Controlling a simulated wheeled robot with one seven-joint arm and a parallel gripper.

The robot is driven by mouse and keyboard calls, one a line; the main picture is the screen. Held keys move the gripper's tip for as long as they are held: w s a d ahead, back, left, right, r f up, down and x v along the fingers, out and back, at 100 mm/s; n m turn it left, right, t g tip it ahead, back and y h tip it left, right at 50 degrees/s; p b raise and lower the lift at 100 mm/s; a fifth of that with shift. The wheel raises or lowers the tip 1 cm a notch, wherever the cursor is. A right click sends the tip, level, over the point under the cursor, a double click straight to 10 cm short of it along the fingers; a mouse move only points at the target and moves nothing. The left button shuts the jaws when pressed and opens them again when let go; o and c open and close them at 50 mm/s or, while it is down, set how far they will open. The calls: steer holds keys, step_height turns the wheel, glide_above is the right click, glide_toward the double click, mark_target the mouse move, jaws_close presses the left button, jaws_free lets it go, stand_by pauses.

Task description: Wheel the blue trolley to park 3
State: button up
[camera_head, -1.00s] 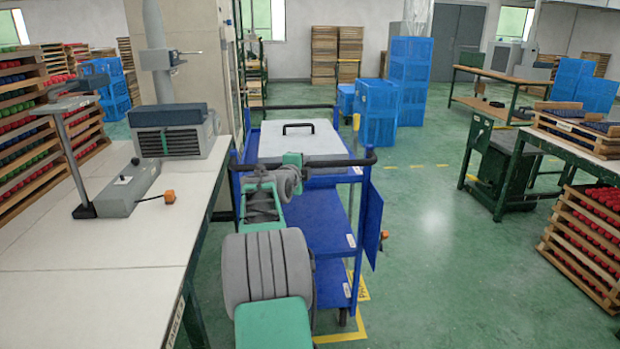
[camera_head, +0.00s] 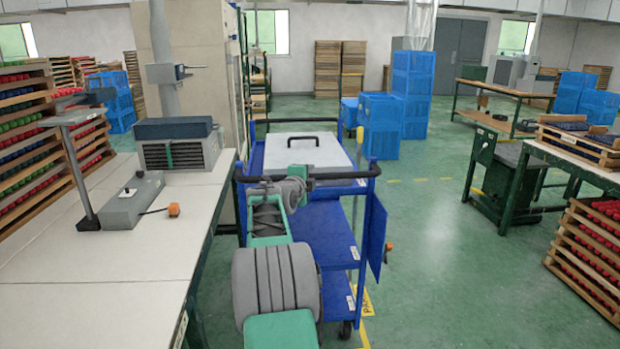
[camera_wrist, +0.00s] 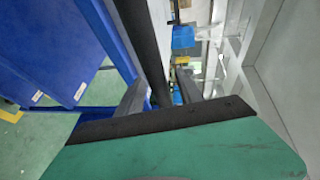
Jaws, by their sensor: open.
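The blue trolley (camera_head: 325,228) stands upright just ahead of me, to the right of the long worktable. Its black push handle (camera_head: 347,174) faces me. I cannot tell whether a finger touches the bar. A yellow floor marking with partly hidden lettering (camera_head: 368,301) lies beside the trolley's near right wheel. No number on it can be read.
A pale lidded box (camera_head: 300,153) rides on the trolley's top. The long worktable (camera_head: 100,285) stands close on the left. Blue crates (camera_head: 380,126) are stacked beyond the trolley. A dark-topped bench (camera_head: 510,160) and racks stand at right. Open green floor (camera_head: 430,260) lies between.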

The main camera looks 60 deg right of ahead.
steer(key=v, duration=0.7)
steer(key=shift+a, duration=0.4)
steer(key=shift+r, duration=0.1)
